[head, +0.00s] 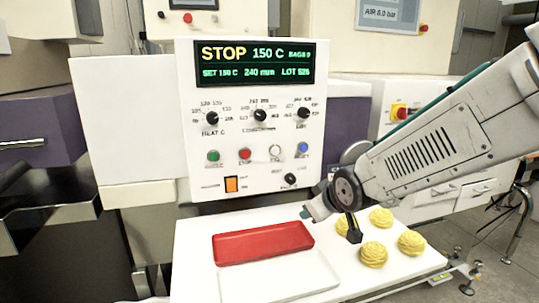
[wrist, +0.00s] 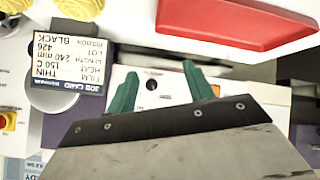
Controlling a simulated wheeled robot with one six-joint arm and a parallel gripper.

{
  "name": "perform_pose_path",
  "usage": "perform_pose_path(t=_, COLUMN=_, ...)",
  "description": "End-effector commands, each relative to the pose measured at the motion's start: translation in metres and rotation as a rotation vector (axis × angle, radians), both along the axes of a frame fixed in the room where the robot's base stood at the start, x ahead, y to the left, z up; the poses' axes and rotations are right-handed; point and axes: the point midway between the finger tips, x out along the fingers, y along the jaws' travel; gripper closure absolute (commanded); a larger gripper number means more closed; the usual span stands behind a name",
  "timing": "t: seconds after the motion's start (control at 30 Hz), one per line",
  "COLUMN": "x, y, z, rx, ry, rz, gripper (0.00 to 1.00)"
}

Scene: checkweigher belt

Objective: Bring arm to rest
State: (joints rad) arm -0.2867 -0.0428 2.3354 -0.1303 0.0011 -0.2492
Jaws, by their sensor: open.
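My gripper (head: 331,212) hangs at the end of my arm, which reaches in from the right in the head view. It is above the white table, between the red tray and the yellow coiled pieces. In the wrist view its two green fingers (wrist: 164,88) stand apart with nothing between them. The lot number is too small to read surely.
A red tray (head: 262,243) and a white tray (head: 278,280) lie on the table (head: 191,240). Several yellow coiled pieces (head: 373,255) sit right of them, close to my gripper. A job card (wrist: 67,62) shows in the wrist view, with film THIN and 150 C.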

Motion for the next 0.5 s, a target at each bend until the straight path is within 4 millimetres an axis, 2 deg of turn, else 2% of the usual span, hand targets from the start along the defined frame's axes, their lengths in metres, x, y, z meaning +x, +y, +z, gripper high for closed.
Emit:
perform_pose_path(t=0.03, x=-0.022, y=-0.018, z=-0.002, rx=-0.007, ry=0.089, rz=-0.052, gripper=0.48)
perform_pose_path(t=0.17, x=-0.091, y=-0.061, z=-0.009, rx=-0.023, ry=0.344, rz=-0.201, gripper=0.48)
perform_pose_path(t=0.27, x=-0.154, y=-0.09, z=-0.006, rx=-0.027, ry=0.53, rz=-0.321, gripper=0.48)
perform_pose_path(t=0.3, x=-0.18, y=-0.101, z=-0.003, rx=-0.027, ry=0.6, rz=-0.369, gripper=0.48)
perform_pose_path(t=0.4, x=-0.244, y=-0.122, z=0.007, rx=-0.018, ry=0.751, rz=-0.476, gripper=0.48)
perform_pose_path(t=0.5, x=-0.291, y=-0.134, z=0.016, rx=0.001, ry=0.831, rz=-0.549, gripper=0.48)
